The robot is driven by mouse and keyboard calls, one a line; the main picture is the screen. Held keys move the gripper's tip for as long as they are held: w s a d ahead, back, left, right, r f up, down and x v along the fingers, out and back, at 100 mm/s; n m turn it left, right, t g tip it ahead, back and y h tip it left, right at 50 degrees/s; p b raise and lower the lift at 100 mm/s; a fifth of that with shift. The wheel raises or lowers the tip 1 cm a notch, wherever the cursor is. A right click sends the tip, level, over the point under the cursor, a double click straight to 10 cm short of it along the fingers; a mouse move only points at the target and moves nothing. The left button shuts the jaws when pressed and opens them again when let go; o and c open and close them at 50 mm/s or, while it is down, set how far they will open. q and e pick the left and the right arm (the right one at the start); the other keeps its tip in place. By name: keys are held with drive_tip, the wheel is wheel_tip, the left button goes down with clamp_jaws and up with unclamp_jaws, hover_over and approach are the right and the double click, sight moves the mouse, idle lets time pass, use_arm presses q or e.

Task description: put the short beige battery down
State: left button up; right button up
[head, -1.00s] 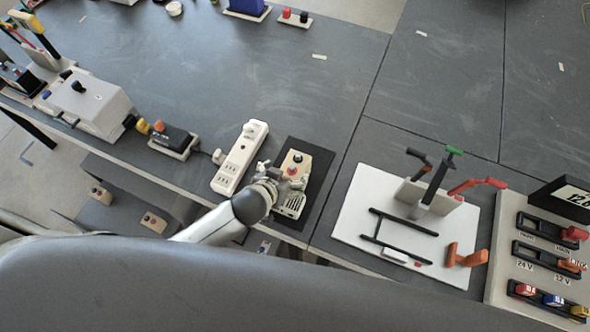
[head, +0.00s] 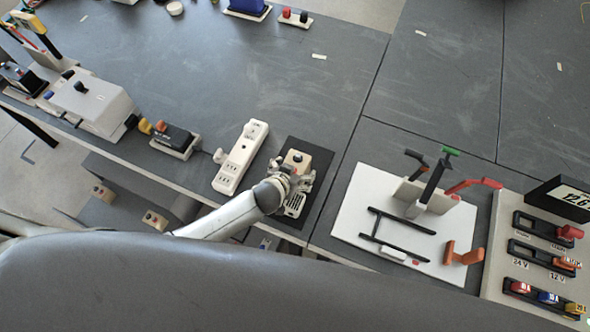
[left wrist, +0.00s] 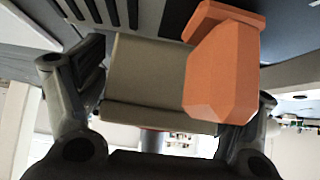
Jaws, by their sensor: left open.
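The short beige battery (head: 318,157) sits on the dark mat (head: 318,196) near the table's front edge, with a black terminal on top. My left gripper (head: 292,180) is open at its front side and hides part of it. In the left wrist view, a beige block (left wrist: 148,72), seemingly the battery, with an orange-red piece (left wrist: 222,70) shows between the spread fingers of the gripper (left wrist: 165,95). Whether the fingers touch it, I cannot tell. My right gripper is not in view.
A white power strip (head: 240,158) lies just left of the mat. A white board (head: 350,220) with black rails and coloured handles is to the right, then a panel of switches (head: 500,265).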

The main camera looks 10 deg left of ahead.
use_arm(q)
drive_tip(key=shift+c, duration=0.3)
clamp_jaws()
drive_tip(key=shift+w+r, duration=0.15)
idle(0.3)
